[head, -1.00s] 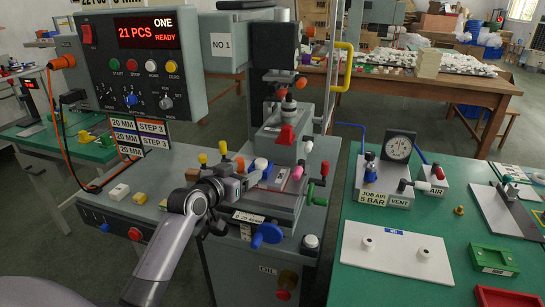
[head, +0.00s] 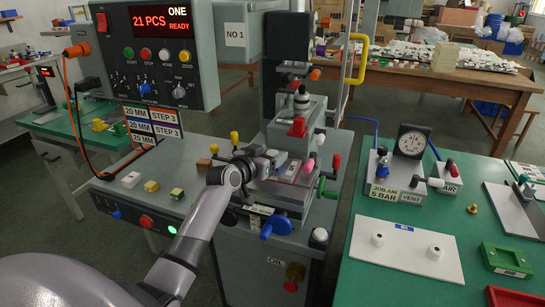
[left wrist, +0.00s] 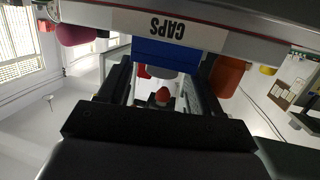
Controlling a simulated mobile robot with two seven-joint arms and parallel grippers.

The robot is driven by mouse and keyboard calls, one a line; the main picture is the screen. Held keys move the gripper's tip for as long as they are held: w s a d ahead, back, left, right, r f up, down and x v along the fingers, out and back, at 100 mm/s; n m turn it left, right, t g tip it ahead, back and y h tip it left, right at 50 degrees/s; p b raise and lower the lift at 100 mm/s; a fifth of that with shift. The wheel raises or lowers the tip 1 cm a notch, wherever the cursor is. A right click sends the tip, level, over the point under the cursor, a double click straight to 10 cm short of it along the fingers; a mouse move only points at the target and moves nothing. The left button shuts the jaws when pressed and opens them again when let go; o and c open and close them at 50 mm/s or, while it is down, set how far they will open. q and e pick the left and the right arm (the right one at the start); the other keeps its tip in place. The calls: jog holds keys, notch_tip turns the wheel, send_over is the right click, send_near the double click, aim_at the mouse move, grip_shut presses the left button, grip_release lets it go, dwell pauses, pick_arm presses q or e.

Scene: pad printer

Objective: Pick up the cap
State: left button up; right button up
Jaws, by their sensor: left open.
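A pale grey round piece, which looks like the cap (left wrist: 162,72), shows in the left wrist view against a blue block (left wrist: 166,52), close to an upside-down CAPS label. My left gripper (left wrist: 163,90) is open, with its two dark fingers on either side of the cap's line of sight. I cannot tell whether they touch it. In the head view my left gripper (head: 276,158) is at the left side of the pad printer's work table (head: 290,185); the cap cannot be made out there. My right gripper is not in view.
Coloured knobs and a blue handwheel (head: 274,227) crowd the printer around my gripper. The control box (head: 155,60) stands at the upper left. A green bench (head: 365,275) with a white plate (head: 405,249) is at right.

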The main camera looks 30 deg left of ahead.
pick_arm(q)
jog(key=shift+a+f, duration=0.1)
jog(key=shift+f, duration=0.1)
grip_shut()
notch_tip(320, 180, up, 20)
jog(key=p, duration=0.1)
dwell(0.5)
